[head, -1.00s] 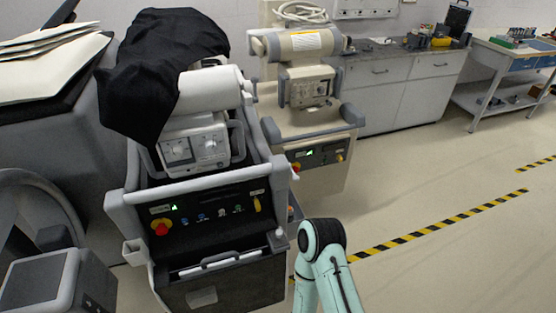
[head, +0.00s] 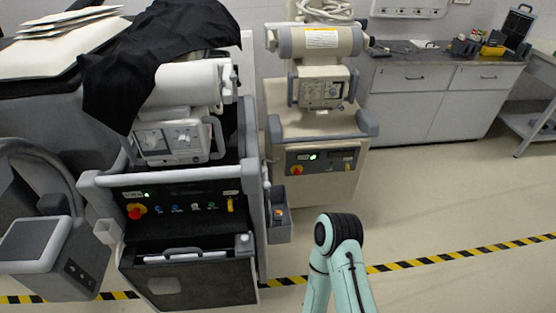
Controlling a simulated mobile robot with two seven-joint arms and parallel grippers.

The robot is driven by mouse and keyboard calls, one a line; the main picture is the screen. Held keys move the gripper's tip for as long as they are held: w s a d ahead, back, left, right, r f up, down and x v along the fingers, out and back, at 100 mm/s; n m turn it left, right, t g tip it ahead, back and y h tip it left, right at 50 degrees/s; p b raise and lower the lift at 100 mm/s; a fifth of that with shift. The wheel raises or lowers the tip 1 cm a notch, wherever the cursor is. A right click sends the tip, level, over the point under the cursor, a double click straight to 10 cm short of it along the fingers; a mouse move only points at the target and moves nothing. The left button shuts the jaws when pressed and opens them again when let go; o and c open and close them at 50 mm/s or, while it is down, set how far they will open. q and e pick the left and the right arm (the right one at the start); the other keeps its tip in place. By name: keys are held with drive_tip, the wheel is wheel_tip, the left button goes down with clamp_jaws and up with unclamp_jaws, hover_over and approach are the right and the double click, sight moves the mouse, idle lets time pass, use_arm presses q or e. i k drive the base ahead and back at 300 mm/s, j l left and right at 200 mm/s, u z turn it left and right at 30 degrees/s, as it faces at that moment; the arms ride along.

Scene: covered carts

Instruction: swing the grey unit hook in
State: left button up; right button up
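The grey unit (head: 183,184) is a wheeled cart at left centre, with grey handles and a dark front panel with a red knob and a yellow switch. A black cloth (head: 133,80) lies over the left part of its top. A small grey holder (head: 279,222) with an orange spot sits at its right side. A small pale part (head: 266,184) shows at that side just above; I cannot tell whether it is the hook. A bent teal arm link of mine stands right of the unit, apart from it in the picture. Neither gripper is in view.
A beige unit (head: 318,130) stands behind and to the right. A grey machine with a screen (head: 38,243) stands close at left. A counter (head: 430,100) lines the back wall. Open floor with a yellow-black stripe (head: 440,257) lies at right.

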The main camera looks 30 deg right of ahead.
sight(276, 162)
drive_tip(key=l+u, duration=0.1)
drive_tip(key=l, duration=0.45)
drive_tip(key=k+l+u, duration=0.15)
drive_tip(key=l, duration=0.4)
drive_tip(key=l+u, duration=0.25)
drive_tip(key=l, duration=0.85)
drive_tip(key=i+l, duration=0.1)
drive_tip(key=l, duration=0.25)
drive_tip(key=i+l+u, duration=0.15)
drive_tip(key=l, duration=0.6)
drive_tip(key=i+l, duration=0.15)
drive_tip(key=l, duration=0.2)
drive_tip(key=i+l+u, duration=0.1)
drive_tip(key=l, duration=0.3)
drive_tip(key=i+j+u, duration=0.1)
drive_tip(key=u, duration=0.25)
drive_tip(key=i+j+u, duration=0.2)
drive_tip(key=u, duration=0.2)
drive_tip(key=j, duration=0.1)
